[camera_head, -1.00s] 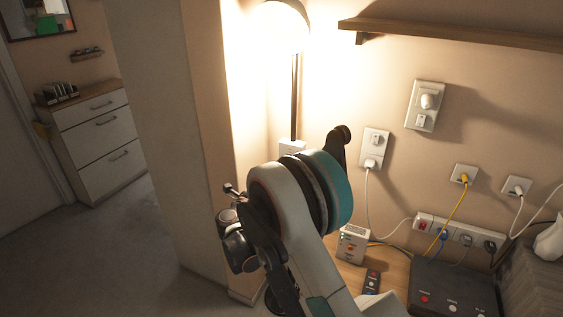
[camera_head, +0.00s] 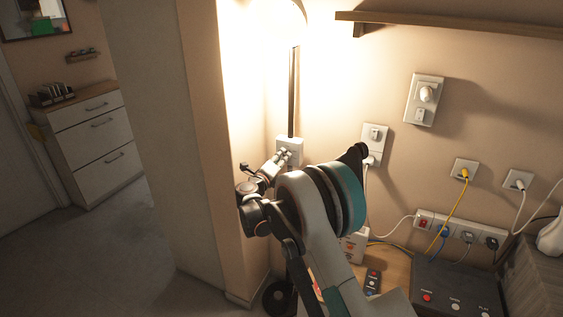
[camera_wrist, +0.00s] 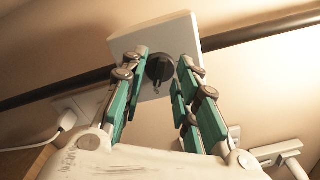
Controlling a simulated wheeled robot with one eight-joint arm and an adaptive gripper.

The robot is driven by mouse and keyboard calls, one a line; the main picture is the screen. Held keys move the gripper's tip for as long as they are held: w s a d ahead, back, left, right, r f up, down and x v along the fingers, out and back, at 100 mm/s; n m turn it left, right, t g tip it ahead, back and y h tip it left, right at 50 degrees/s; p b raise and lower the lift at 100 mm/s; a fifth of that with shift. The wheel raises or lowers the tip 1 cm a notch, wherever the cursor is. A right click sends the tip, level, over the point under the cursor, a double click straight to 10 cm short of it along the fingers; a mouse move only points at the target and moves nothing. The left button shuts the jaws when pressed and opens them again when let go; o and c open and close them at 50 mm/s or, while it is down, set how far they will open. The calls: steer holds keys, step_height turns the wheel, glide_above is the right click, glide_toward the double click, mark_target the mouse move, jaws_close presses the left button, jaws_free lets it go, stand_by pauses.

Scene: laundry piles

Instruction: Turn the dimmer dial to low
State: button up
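The dimmer dial (camera_wrist: 160,68) is a dark round knob on the front of a white box (camera_wrist: 180,35) in the wrist view. The box (camera_head: 290,146) is fixed to the dark pole of a lit lamp in the head view, where the dial itself is hidden. My gripper (camera_head: 284,155) reaches up to the box from the lower left. Its green-sided fingers (camera_wrist: 164,62) are open in the wrist view, one on each side of the dial. I see no clear contact with the dial.
The lamp pole (camera_head: 292,90) stands in the corner by the wall. A wall plate with a round white knob (camera_head: 426,94) is at upper right. Sockets with cables, a power strip (camera_head: 455,231) and a dark box (camera_head: 440,285) are at lower right. A shelf (camera_head: 450,27) juts out above.

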steer(key=shift+w+d, duration=0.15)
steer(key=shift+w, duration=0.2)
steer(key=shift+c, duration=0.3)
jaws_close()
steer(key=shift+n, duration=0.4)
steer(key=n, duration=2.3)
steer(key=shift+s+d+f, duration=0.1)
steer(key=shift+d+f, duration=0.05)
steer(key=shift+f, duration=0.2)
